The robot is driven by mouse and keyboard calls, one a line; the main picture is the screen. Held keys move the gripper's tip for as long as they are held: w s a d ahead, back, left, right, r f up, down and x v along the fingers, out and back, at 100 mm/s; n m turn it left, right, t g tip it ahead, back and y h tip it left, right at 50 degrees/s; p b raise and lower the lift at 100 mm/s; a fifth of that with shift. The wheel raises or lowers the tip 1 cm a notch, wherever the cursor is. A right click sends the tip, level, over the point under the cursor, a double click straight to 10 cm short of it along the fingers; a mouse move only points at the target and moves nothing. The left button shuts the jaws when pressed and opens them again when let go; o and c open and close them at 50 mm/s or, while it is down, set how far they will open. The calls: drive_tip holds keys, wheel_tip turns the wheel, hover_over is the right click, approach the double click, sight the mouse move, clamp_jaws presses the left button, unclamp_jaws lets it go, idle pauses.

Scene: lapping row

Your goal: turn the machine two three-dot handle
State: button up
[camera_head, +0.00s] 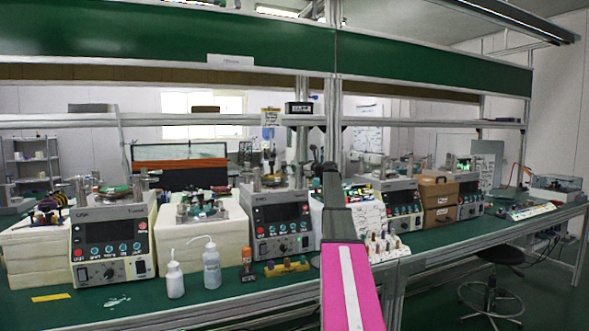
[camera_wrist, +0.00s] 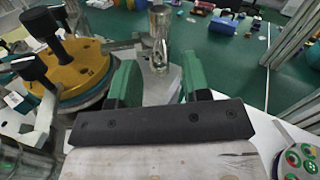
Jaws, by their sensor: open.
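In the wrist view my gripper (camera_wrist: 160,76) has its two green fingers apart, with nothing held between them. An upright metal post (camera_wrist: 160,38) stands just beyond the gap between the fingers; I cannot tell whether they touch. A yellow round plate (camera_wrist: 75,68) with black knobs (camera_wrist: 42,22) lies to the left of the fingers. The three-dot handle cannot be made out; no dot marks are legible. In the head view my pink arm reaches toward the row, and its dark end hides part of the bench. The second control box from the left (camera_head: 281,222) stands left of my arm.
Another control box (camera_head: 112,243) stands at far left, and more boxes (camera_head: 402,207) stand right of my arm. Two white bottles (camera_head: 211,265) stand at the bench front. A cardboard box (camera_head: 438,203) sits further right. Green bench top (camera_head: 455,232) is clear at the right front.

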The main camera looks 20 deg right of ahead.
drive_tip(key=shift+x, duration=1.35)
drive_tip(key=shift+c, duration=0.2)
clamp_jaws()
